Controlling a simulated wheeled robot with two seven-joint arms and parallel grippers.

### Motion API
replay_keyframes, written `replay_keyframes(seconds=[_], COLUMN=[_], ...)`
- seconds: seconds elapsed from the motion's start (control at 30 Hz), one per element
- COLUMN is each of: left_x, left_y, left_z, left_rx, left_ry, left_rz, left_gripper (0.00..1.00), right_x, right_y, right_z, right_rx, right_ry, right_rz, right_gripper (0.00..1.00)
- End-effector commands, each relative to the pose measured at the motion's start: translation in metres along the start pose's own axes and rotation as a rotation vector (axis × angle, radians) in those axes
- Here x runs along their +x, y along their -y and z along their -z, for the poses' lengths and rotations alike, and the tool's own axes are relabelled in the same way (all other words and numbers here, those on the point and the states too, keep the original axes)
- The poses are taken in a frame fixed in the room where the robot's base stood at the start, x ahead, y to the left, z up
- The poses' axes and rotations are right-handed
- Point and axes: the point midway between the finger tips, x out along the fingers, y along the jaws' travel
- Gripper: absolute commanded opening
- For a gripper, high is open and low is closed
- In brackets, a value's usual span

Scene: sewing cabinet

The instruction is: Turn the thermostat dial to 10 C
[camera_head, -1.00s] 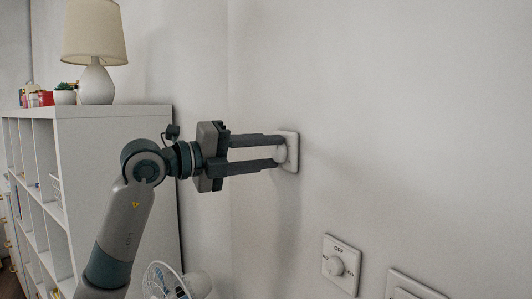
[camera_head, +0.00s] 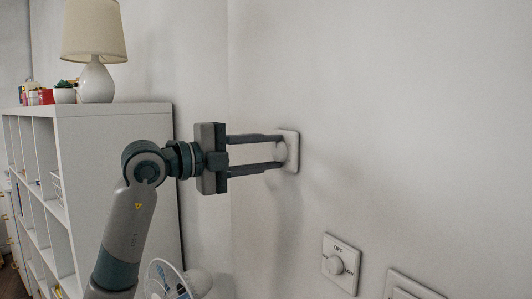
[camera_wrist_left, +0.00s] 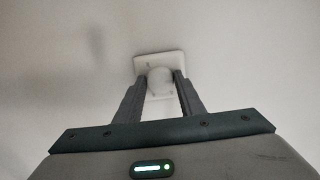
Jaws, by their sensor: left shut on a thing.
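The thermostat (camera_head: 293,151) is a white square plate on the wall, right of centre in the head view. Its round white dial (camera_head: 280,152) stands out from the plate. My left gripper (camera_head: 280,151) reaches it from the left with its two dark fingers on either side of the dial, shut on it. In the left wrist view the dial (camera_wrist_left: 159,77) sits between the fingertips (camera_wrist_left: 160,80), in front of the plate (camera_wrist_left: 159,60). The dial's markings cannot be read. My right gripper is not in view.
Lower on the wall are a switch plate with a knob marked OFF (camera_head: 341,263) and another plate (camera_head: 412,287). A white shelf (camera_head: 115,125) with a lamp (camera_head: 96,50) and plant (camera_head: 64,93) stands left.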

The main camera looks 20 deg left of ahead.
Motion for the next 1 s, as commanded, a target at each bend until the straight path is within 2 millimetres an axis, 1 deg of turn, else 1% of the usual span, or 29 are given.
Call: replay_keyframes(seconds=[0.07,0.1,0.17,0.47,0.67,0.77,0.87,1.0], left_x=[0.000,0.000,0.000,0.000,-0.008,-0.018,-0.032,-0.058], left_y=[0.000,0.000,0.000,0.000,-0.001,-0.001,-0.002,-0.003], left_z=[-0.001,-0.001,-0.001,0.000,-0.001,-0.001,-0.001,-0.001], left_rx=[0.000,0.001,0.001,0.001,0.002,0.002,0.003,0.004], left_ry=[0.001,0.001,0.001,0.001,0.002,0.002,0.003,0.004], left_rz=[0.000,0.000,0.000,0.000,0.000,0.000,0.001,0.000], left_gripper=[0.13,0.40,0.53,0.53,0.53,0.53,0.53,0.53], right_x=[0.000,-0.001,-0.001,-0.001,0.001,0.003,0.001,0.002], right_y=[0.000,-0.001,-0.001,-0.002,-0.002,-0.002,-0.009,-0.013], right_z=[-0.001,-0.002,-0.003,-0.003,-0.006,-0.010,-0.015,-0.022], right_rx=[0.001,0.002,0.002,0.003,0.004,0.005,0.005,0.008], right_ry=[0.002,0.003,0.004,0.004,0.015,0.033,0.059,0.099], right_rz=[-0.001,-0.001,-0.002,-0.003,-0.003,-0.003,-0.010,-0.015], right_gripper=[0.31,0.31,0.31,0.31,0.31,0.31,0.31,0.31])
